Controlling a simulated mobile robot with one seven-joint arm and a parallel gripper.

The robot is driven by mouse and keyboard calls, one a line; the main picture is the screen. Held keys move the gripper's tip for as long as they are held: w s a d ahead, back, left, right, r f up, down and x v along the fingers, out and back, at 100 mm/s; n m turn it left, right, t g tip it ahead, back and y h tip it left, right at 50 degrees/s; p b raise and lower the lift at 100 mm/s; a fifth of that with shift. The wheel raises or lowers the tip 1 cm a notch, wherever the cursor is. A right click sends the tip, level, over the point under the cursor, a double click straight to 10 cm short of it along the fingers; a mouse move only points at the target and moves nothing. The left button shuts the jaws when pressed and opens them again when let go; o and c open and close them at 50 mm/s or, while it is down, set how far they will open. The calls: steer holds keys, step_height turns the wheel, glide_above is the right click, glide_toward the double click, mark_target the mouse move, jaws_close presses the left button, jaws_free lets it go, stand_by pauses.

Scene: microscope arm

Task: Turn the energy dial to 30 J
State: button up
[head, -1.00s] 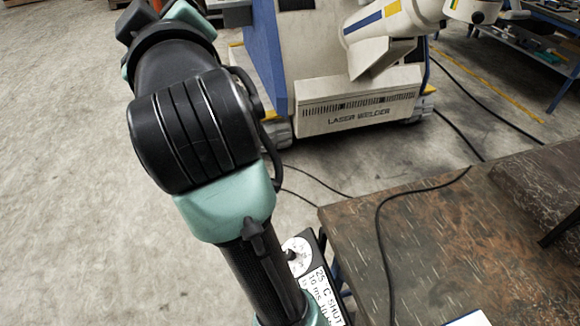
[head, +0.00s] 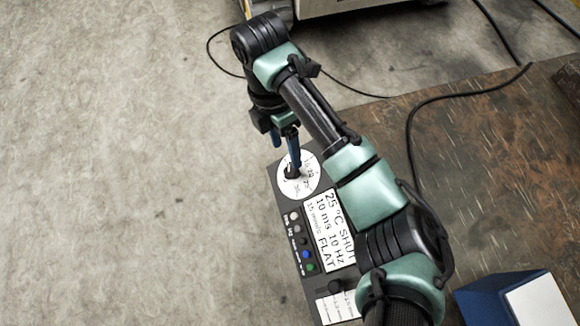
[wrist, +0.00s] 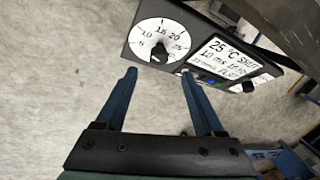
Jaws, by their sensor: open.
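The energy dial (head: 309,186) is a round white scale on the dark panel (head: 281,195), with a black knob (wrist: 158,56) at its centre. In the wrist view the white scale (wrist: 150,37) shows numbers from 5 to 25; the 30 mark and the knob's pointer setting are not clear. My gripper (wrist: 158,73) is open, with its blue fingers spread wide and nothing between the tips. The knob appears just beyond the gap between them. In the head view my gripper (head: 294,166) points down over the dial, partly covering the knob; contact cannot be told.
A white display (head: 325,220) reads 25 °C SHUT, 10 ms 10 Hz, FLAT. Coloured buttons (head: 304,254) sit beside it. A second black knob (head: 336,286) is lower on the panel. A brown table (head: 480,150) with a black cable lies right. The floor left is clear.

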mark_target(291, 170)
steer(key=x, duration=0.7)
steer(key=shift+f+b, duration=0.35)
jaws_close()
